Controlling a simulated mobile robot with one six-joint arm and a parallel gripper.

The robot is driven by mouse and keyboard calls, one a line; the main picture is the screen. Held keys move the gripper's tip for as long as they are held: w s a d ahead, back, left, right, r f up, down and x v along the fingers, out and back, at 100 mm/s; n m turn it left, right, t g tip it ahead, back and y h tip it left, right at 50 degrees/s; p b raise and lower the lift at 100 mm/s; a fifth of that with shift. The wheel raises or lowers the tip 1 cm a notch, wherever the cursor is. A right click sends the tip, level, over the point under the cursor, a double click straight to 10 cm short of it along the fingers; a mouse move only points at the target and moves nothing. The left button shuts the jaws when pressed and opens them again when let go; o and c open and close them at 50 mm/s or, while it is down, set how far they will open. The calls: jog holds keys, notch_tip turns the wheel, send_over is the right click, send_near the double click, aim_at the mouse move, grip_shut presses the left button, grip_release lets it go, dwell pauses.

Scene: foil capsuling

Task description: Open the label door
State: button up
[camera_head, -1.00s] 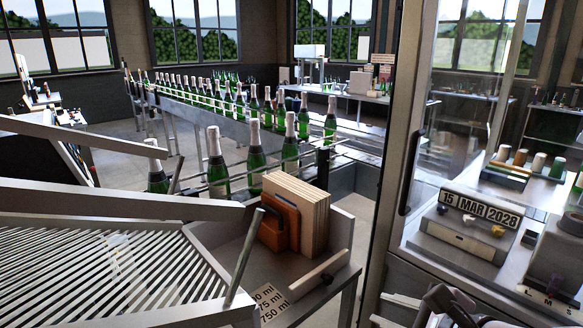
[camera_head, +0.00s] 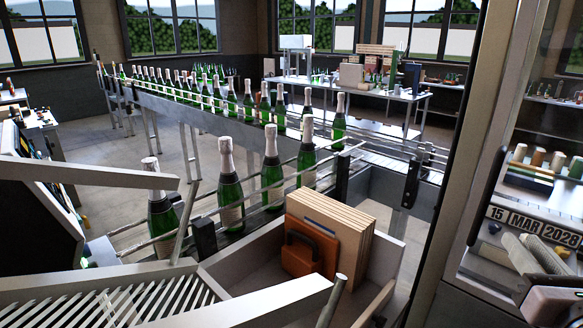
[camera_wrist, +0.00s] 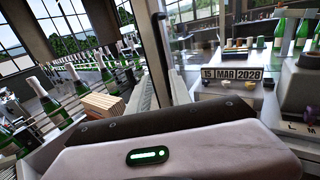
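A tall glass door with a pale metal frame (camera_head: 464,150) stands at the right in the head view. A long dark upright handle (camera_head: 488,185) is on it. The frame edge also shows in the wrist view (camera_wrist: 153,55). The door looks shut, but its full edge is out of view. Behind the glass is a date block reading 15 MAR 2028 (camera_head: 533,222), also in the wrist view (camera_wrist: 232,75). My gripper (camera_head: 535,255) appears at the lower right, in front of the date block and apart from the handle.
A tray with upright wooden boards (camera_head: 345,230) and an orange holder (camera_head: 309,250) stands left of the door. Green bottles (camera_head: 229,190) line a railed conveyor behind it. A slatted rack (camera_head: 100,300) fills the lower left. Coloured capsules (camera_head: 538,158) stand behind the glass.

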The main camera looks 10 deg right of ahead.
jog(key=p, duration=0.9)
send_near(489, 199)
jog(key=r, duration=0.1)
jog(key=p+x, duration=0.1)
jog(key=x, duration=0.2)
jog(key=p+x, duration=0.2)
jog(key=x, duration=0.1)
jog(key=f+p+x, duration=0.1)
jog(key=x, duration=0.2)
jog(key=shift+w+p, duration=0.3)
jog(key=shift+p, duration=0.1)
jog(key=shift+w+d, duration=0.2)
jog(key=shift+w, duration=0.45)
grip_shut()
